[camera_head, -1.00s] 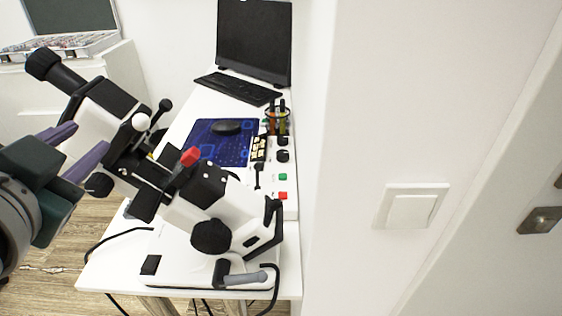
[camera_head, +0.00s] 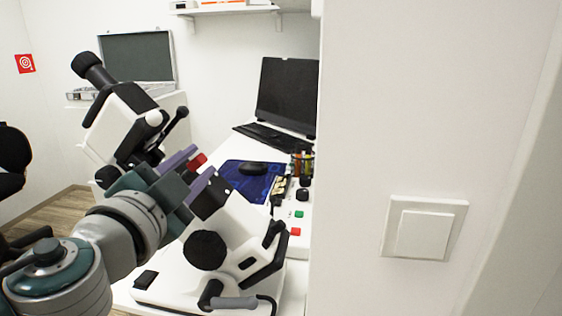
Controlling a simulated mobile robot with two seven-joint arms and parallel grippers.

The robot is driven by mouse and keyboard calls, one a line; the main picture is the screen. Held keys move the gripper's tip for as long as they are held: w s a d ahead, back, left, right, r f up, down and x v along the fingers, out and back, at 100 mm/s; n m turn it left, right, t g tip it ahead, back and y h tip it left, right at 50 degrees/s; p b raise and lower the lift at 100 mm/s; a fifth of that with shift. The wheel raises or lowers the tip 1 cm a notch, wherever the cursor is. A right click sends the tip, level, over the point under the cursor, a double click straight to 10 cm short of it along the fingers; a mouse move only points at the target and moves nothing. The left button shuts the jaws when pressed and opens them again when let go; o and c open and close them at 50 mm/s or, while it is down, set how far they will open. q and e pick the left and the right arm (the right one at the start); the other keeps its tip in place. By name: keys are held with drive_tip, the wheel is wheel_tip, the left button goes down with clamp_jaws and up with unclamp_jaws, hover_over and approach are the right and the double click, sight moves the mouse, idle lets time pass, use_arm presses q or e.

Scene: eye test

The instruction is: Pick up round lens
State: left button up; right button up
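I cannot pick out a round lens in this view. My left gripper (camera_head: 204,161) comes in from the left with its two purple fingers apart, so it is open. No object shows clearly held between them. It overlaps the black and white eye-test instrument (camera_head: 132,112) in the picture, and hides part of its middle. A red part (camera_head: 197,161) of the instrument shows around the fingertips; I cannot tell whether they touch. My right gripper is out of view.
A white table carries a blue mat (camera_head: 240,176), a mouse (camera_head: 252,168), a keyboard (camera_head: 270,139), a monitor (camera_head: 288,92) and a control panel (camera_head: 299,222). A grey-lidded open case (camera_head: 137,57) stands behind left. A wall with a switch (camera_head: 424,228) fills the right.

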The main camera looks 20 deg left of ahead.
use_arm(q)
drive_tip(key=x, duration=0.3)
drive_tip(key=shift+w, duration=0.15)
clamp_jaws()
idle(0.3)
